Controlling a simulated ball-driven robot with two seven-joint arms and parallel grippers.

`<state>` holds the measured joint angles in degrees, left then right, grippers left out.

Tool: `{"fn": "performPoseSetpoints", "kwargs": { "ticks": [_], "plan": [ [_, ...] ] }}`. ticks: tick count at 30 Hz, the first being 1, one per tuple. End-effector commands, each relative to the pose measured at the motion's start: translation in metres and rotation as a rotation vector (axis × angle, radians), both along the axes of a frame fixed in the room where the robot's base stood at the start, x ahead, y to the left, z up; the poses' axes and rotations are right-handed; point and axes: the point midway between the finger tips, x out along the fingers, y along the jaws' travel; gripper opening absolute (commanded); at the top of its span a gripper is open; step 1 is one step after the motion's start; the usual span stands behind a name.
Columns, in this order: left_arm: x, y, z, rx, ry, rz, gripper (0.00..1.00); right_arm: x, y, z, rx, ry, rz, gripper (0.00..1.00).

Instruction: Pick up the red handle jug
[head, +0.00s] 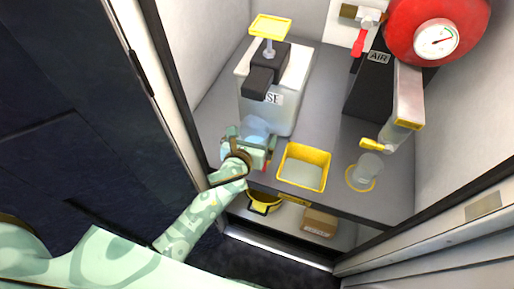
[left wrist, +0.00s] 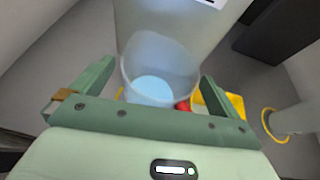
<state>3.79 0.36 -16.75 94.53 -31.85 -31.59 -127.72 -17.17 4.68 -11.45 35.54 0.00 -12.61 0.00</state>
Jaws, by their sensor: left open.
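The jug (head: 257,127) is a clear cup with pale blue liquid, on the grey shelf in front of the white tank. In the left wrist view the jug (left wrist: 160,62) stands between my two spread fingers. A small red part, likely its handle, shows at its lower right side (left wrist: 183,105). My left gripper (head: 250,145) is open, with one finger on each side of the jug. I cannot tell whether either finger touches it. The gripper hides the jug's lower part in the head view. My right gripper is not in view.
A yellow tray (head: 282,176) sits just right of my left gripper. The white tank (head: 294,98) with a black pump is behind the jug. A cabinet wall is close on the left.

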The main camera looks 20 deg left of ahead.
Motion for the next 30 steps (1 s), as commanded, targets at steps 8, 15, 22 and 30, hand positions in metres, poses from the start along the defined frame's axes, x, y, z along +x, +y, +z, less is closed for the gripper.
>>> {"fn": "performPoseSetpoints", "kwargs": {
  "ticks": [8, 15, 22, 30],
  "plan": [
    [0.0, 0.0, 0.001, 0.0, -0.001, 0.0, 0.67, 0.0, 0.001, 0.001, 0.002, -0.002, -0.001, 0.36],
    [0.0, 0.0, 0.002, -0.001, -0.002, 0.0, 0.31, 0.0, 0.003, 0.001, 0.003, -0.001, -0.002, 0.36],
    [0.0, 0.0, 0.009, -0.001, -0.003, 0.0, 0.31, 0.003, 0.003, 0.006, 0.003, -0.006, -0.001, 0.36],
    [-0.012, -0.003, 0.056, 0.0, -0.007, -0.001, 0.31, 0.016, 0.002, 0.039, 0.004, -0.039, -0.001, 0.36]
  ]
}}
